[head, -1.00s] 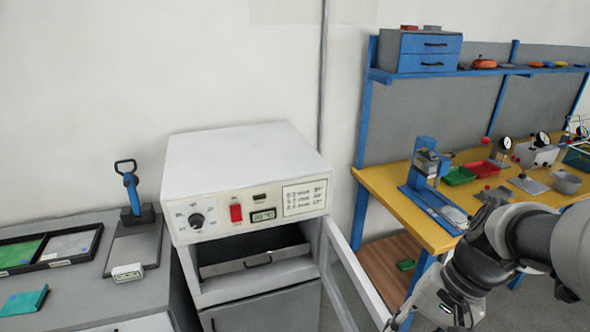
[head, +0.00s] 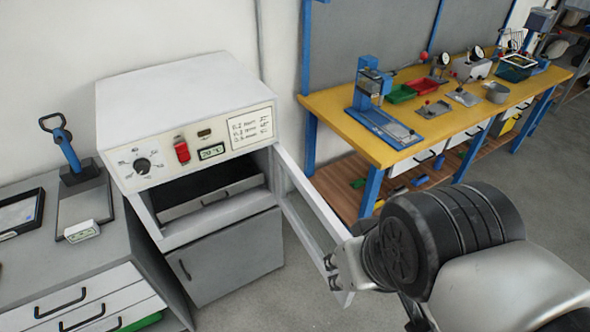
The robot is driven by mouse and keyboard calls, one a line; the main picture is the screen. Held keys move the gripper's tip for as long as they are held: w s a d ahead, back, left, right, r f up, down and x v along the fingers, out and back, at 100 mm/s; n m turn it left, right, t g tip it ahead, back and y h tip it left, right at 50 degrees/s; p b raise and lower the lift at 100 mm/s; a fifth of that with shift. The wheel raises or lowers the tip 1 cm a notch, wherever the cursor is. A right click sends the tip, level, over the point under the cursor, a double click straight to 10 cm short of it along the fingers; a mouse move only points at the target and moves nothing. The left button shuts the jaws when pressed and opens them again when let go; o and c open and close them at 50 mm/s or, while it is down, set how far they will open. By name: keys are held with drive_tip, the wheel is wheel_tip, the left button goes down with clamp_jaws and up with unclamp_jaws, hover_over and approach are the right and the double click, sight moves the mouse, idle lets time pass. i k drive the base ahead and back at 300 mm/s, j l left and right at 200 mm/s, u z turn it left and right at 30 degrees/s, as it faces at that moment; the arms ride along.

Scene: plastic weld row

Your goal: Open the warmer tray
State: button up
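The warmer (head: 187,125) is a white box oven on a grey cabinet, with a dial, a red switch and a small display on its front. Its glazed door (head: 302,206) stands swung open to the right. Inside the dark chamber, the metal tray (head: 210,202) sits pushed in, with a bar handle on its front. My gripper (head: 334,271) is at the outer edge of the open door, right of and away from the tray. It overlaps the door in the head view; I cannot tell whether it touches or grips the edge.
A clamp-like tool with a blue handle (head: 66,150) stands on the grey drawer unit (head: 88,280) at left. The yellow workbench (head: 440,122) behind my arm carries a blue press (head: 372,95) and colored bins. Floor shows in front of the warmer's cabinet.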

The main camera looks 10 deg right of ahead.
sight(177, 197)
drive_tip(key=i+l+u, duration=0.1)
drive_tip(key=l+u, duration=0.15)
drive_tip(key=u, duration=0.2)
drive_tip(key=l+u, duration=0.2)
drive_tip(key=u, duration=0.25)
drive_tip(key=l+u, duration=0.25)
drive_tip(key=u, duration=0.15)
drive_tip(key=l+u, duration=0.1)
drive_tip(key=l, duration=0.45)
drive_tip(key=k+l+u, duration=0.1)
drive_tip(key=l, duration=0.5)
drive_tip(key=k+l+u, duration=0.1)
drive_tip(key=l, duration=0.45)
drive_tip(key=j+z, duration=0.5)
drive_tip(key=j, duration=0.75)
drive_tip(key=j+z, duration=0.5)
drive_tip(key=j, duration=0.75)
drive_tip(key=i, duration=0.25)
